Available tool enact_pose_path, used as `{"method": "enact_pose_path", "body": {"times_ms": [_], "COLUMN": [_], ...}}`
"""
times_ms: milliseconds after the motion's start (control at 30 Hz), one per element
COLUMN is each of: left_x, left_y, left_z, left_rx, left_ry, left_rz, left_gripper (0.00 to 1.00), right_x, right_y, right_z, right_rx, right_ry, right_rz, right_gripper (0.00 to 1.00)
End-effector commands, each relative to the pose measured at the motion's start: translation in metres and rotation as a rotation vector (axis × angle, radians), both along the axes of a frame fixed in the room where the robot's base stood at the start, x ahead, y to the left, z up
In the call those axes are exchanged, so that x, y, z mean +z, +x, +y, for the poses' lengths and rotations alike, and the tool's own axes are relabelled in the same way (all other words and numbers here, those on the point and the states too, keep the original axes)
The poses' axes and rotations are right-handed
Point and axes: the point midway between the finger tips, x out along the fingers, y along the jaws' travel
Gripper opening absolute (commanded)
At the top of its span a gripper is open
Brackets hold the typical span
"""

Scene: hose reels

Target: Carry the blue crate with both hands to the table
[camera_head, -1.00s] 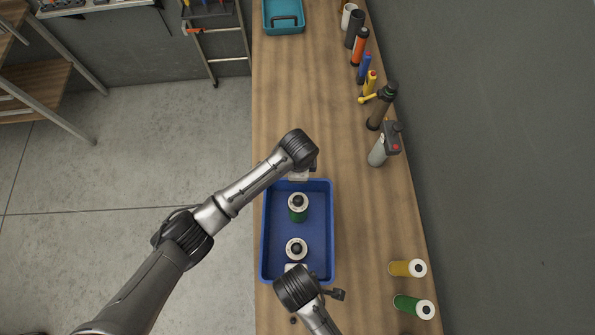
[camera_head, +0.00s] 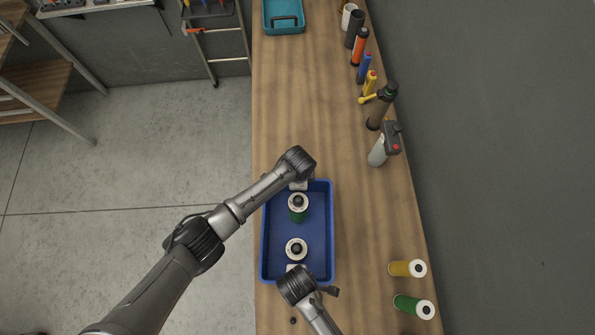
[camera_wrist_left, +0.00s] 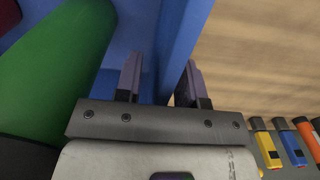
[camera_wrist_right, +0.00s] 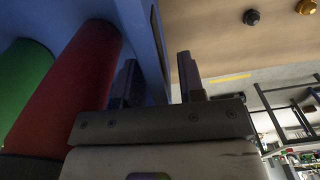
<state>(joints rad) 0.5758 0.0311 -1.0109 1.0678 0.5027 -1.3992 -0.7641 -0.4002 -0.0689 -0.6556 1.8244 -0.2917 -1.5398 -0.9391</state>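The blue crate (camera_head: 328,232) sits on the long wooden workbench (camera_head: 285,115). It holds two upright reels or cylinders with white tops: a green one (camera_head: 298,208) at the far end and another (camera_head: 297,249) at the near end, which shows red in the right wrist view (camera_wrist_right: 75,85). My left gripper (camera_wrist_left: 160,80) is at the far end wall, one finger inside and one outside, with a gap visible beside the wall. My right gripper (camera_wrist_right: 158,82) straddles the near end wall in the same way, fingers apart. The head view hides both sets of fingertips.
Yellow (camera_head: 406,268) and green (camera_head: 413,306) cylinders lie right of the crate. A spray bottle (camera_head: 380,150) and several tools line the bench's back edge. A teal bin (camera_head: 283,18) stands at the far end. A wooden shelf or table (camera_head: 35,88) is at the left, across open floor.

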Motion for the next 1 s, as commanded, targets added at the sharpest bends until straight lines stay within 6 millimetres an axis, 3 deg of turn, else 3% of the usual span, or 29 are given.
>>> {"method": "enact_pose_path", "body": {"times_ms": [100,467,1000], "left_x": [0.0,0.0002,0.0003], "left_y": [-0.0001,-0.0001,0.0], "left_z": [-0.0001,0.0,0.0001], "left_rx": [0.0,0.0,0.0], "left_ry": [0.0,0.0,0.0], "left_rz": [0.0,0.001,0.001], "left_gripper": [0.35,0.01,0.0], "right_x": [0.0002,0.0004,0.0004], "right_y": [0.0002,0.0001,0.0001], "right_z": [0.0001,0.0001,0.0], "right_rx": [0.0,0.0,0.0], "right_ry": [0.0,0.0,0.0], "right_rz": [0.0,0.0,0.0], "right_gripper": [0.35,0.01,0.0]}}
